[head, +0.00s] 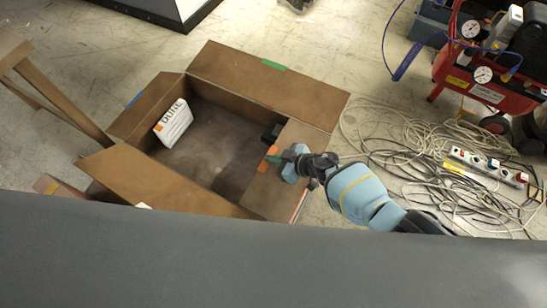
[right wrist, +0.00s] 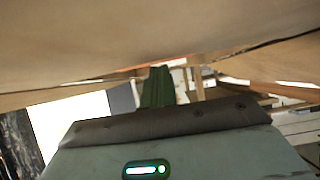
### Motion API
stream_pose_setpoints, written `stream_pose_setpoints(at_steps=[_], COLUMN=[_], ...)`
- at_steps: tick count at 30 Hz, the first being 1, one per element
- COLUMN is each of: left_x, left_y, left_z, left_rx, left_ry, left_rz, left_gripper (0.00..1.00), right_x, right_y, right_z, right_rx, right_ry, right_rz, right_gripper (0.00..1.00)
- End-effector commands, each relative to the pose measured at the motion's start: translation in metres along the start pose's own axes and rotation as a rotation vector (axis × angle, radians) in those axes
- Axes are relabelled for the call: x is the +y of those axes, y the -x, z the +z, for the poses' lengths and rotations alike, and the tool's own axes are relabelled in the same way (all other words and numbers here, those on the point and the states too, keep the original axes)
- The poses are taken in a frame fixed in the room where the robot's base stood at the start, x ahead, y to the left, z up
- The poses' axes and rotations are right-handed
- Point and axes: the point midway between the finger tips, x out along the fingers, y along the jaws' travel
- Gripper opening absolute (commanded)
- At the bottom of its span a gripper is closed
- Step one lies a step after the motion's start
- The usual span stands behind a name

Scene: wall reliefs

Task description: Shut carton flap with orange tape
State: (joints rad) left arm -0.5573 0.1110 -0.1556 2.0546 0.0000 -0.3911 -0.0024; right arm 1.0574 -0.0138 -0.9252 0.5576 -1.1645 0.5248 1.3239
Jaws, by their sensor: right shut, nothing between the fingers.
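The open brown carton (head: 215,145) stands on the floor in the head view. Its right flap (head: 285,185), with orange tape (head: 272,151) at its free edge, is turned inward over the right part of the opening. I cannot tell whether it lies fully flat. My right gripper (head: 287,157) is shut and empty, at the flap beside the tape; the arm hides part of the flap. In the right wrist view the shut fingers (right wrist: 158,88) point toward brown board (right wrist: 150,40) close above; contact is unclear. My left gripper is not in view.
The back flap with green tape (head: 273,65), left flap with blue tape (head: 134,99) and front flap (head: 150,185) stand open. A white box (head: 173,123) is inside. Cables (head: 410,150) and a red compressor (head: 480,85) lie right; a wooden frame (head: 55,95) stands left.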

Motion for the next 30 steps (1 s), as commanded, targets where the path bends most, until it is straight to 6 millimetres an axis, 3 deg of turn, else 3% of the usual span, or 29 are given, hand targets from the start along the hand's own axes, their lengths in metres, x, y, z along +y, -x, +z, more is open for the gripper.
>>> stream_pose_setpoints(at_steps=[20, 30], left_x=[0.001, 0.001], left_y=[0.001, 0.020], left_z=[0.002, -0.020], left_rx=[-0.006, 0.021], left_ry=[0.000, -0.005], left_rz=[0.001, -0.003], left_gripper=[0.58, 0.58], right_x=[0.000, 0.002], right_y=[0.001, 0.039], right_z=[0.000, -0.005], right_rx=[0.000, 0.000], right_ry=[0.000, 0.005], right_rz=[0.000, 0.003], right_gripper=[0.00, 0.00])
